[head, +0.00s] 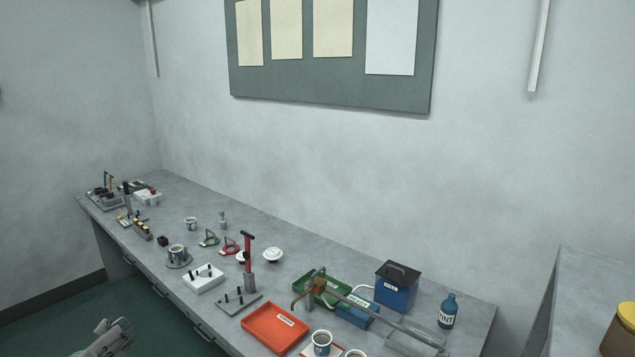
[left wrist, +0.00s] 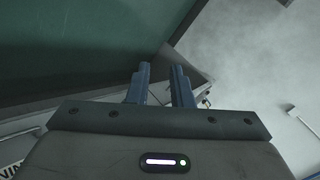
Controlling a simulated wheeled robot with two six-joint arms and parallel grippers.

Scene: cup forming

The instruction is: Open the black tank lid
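A blue tank (head: 396,294) with a white label stands on the bench at the right, towards the wall. Its black lid (head: 398,272), with a dark handle on top, sits shut on it. My left gripper shows in the left wrist view (left wrist: 161,78), its two blue-grey fingers apart with nothing between them. In the head view, a grey part of my arm shows at the lower left, beside the bench and well away from the tank. My right gripper is not in view.
A blue bottle (head: 448,311) stands right of the tank. A green tray (head: 322,287), a small blue box (head: 357,310) and a brass-coloured tap lie left and in front of it. An orange tray (head: 275,329) and cups are near the front edge. Floor left of the bench is clear.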

